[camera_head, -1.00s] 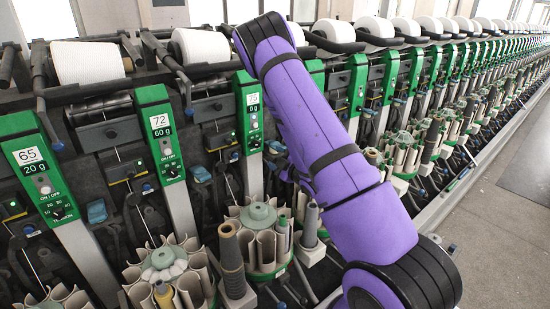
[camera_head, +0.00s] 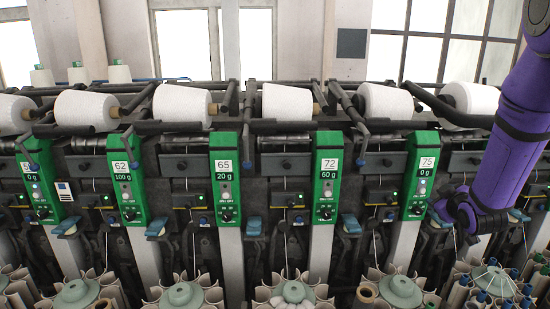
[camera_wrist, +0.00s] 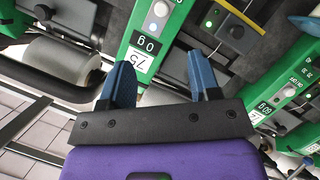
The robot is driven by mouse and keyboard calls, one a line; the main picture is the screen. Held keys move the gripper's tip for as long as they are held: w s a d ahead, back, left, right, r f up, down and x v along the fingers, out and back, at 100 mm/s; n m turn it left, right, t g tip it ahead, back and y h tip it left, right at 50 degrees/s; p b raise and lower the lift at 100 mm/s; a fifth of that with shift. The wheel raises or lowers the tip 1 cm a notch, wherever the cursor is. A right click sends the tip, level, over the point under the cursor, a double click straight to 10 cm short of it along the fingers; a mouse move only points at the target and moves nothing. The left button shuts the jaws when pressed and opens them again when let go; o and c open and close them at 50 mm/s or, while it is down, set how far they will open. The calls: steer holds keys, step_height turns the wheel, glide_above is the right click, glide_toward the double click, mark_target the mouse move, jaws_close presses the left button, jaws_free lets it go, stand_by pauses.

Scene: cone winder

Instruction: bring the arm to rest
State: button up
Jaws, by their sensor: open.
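My arm, in a purple sleeve, hangs at the right side of the head view, in front of the winder near the green panel marked 75 (camera_head: 422,174). In the wrist view my gripper (camera_wrist: 160,85) shows two blue fingers set well apart on a black bar. It is open, with nothing between the fingers. The green panel marked 75 also shows beyond the fingers in the wrist view (camera_wrist: 150,40). Whether the fingers touch anything cannot be told.
A row of winding units spans the head view. White yarn cones (camera_head: 181,104) lie along the top, with green panels marked 72 (camera_head: 327,177) and 65 (camera_head: 225,177) below. Round bobbin magazines (camera_head: 181,295) stick out at the bottom. Windows are behind.

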steer(key=s+a+r+m+g, duration=0.2)
steer(key=s+a+r, duration=0.25)
steer(key=r, duration=0.25)
steer(key=s+a+r+m+g+y, duration=0.1)
steer(key=s+a+r+g, duration=0.1)
steer(key=s, duration=0.8)
steer(key=s+a+r+m+g, duration=0.1)
steer(key=s+a+r, duration=0.3)
steer(key=s, duration=0.6)
steer(key=s+a+r+m+g+y, duration=0.1)
steer(key=s+a+r+g, duration=0.2)
steer(key=s, duration=0.7)
steer(key=a+g, duration=0.1)
steer(key=a, duration=0.1)
steer(key=shift+a+r+m+y, duration=0.2)
steer(key=shift+a+m+y, duration=0.1)
steer(key=shift+m, duration=0.1)
